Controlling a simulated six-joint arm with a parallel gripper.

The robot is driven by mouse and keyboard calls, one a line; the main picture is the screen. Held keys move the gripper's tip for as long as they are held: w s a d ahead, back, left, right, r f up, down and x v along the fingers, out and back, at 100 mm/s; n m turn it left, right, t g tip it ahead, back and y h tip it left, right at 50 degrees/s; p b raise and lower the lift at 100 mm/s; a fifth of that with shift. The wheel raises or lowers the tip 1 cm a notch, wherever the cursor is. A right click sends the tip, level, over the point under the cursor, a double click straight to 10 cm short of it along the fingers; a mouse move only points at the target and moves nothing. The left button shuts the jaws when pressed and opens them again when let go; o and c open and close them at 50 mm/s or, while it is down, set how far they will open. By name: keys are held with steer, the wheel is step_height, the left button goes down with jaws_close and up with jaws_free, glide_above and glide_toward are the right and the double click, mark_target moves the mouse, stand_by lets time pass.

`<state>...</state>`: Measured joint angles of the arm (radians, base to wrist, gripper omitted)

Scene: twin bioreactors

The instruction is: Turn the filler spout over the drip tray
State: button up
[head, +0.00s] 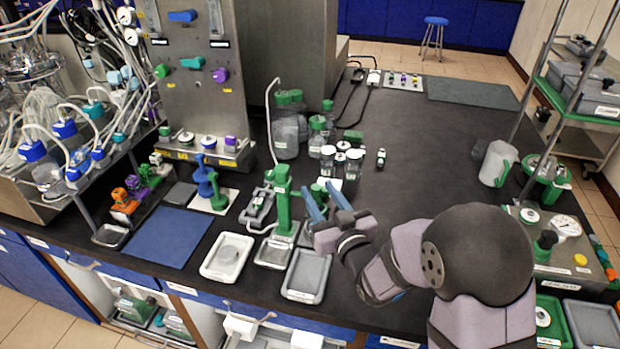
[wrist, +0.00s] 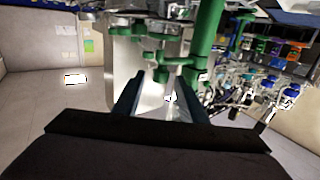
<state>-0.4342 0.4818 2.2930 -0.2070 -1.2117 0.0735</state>
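A green filler column (head: 283,205) stands near the front edge of the bench. A small metal drip tray (head: 272,254) lies at its foot. A green arm sticks out from the column towards my gripper (head: 327,205); I take it for the filler spout (head: 318,194), partly hidden by my fingers. In the wrist view the green column (wrist: 206,42) stands upper right, with green side parts (wrist: 165,60) just beyond my fingertips. My gripper's blue fingers are apart, with a gap between them (wrist: 162,88). I cannot tell whether they touch the green part.
A white tray (head: 207,270) and a grey tray (head: 305,278) lie either side of the drip tray. Lidded jars (head: 353,165) and green-capped bottles (head: 285,135) stand behind. A blue mat (head: 168,237) lies left. The bench (head: 430,140) is clear at back right.

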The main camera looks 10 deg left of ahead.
steer(key=shift+p+x, duration=0.95)
steer(key=shift+x, duration=2.25)
jaws_close()
